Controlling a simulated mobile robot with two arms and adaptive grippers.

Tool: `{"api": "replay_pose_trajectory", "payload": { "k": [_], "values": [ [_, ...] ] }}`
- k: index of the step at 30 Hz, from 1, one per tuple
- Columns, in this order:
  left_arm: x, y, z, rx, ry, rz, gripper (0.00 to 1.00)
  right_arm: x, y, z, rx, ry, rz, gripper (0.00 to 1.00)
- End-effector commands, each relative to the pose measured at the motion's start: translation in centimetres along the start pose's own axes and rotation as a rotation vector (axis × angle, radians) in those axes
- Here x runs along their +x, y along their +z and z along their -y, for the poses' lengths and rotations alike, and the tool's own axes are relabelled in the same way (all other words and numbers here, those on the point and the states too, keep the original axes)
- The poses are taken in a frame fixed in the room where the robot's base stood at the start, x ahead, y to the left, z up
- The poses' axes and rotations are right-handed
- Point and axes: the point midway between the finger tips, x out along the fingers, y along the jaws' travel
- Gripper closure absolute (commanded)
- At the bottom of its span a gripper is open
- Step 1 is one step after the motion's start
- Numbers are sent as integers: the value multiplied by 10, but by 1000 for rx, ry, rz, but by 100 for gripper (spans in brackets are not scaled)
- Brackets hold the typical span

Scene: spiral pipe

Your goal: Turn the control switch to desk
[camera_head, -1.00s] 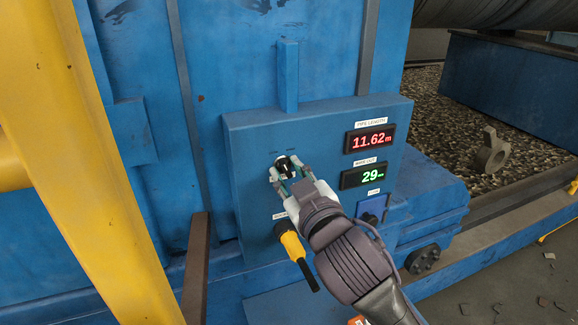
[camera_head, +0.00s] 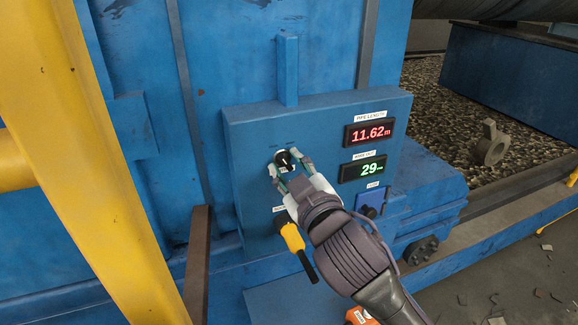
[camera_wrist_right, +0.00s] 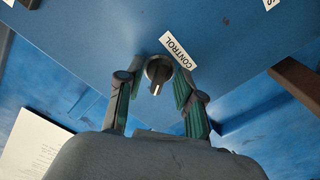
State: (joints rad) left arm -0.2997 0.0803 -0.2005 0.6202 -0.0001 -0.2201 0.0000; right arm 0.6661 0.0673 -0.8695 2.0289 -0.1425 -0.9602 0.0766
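The control switch (camera_head: 284,158) is a small black knob on the upper left of the blue panel's front. In the right wrist view it is a round metal-looking knob (camera_wrist_right: 158,72) beside a white label (camera_wrist_right: 179,50) reading CONTROL. My right gripper (camera_head: 290,165) is at the switch. Its two fingers (camera_wrist_right: 158,88) are spread on either side of the knob, with visible gaps, so it is open and not clamped on it. The lettering around the switch is too small to read in the head view. My left gripper is not in view.
The blue control panel (camera_head: 240,190) carries a red display (camera_head: 369,134) and a green display (camera_head: 362,168). A yellow-and-black handle (camera_head: 297,247) hangs below the switch. A blue box with a black knob (camera_head: 370,203) sits at lower right. A thick yellow post (camera_head: 75,150) stands at left.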

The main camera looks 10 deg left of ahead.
Motion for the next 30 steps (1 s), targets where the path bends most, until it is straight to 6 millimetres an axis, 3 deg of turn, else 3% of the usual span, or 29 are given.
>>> {"api": "replay_pose_trajectory", "payload": {
  "k": [10, 24, 30],
  "values": [
    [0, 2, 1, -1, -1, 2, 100, -10, 0, 0, 2, 0, 0, 64],
    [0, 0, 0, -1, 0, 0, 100, -102, 0, 0, 1, -1, 0, 64],
    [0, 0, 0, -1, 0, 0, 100, -119, 0, 0, 0, 0, 1, 64]
  ]
}}
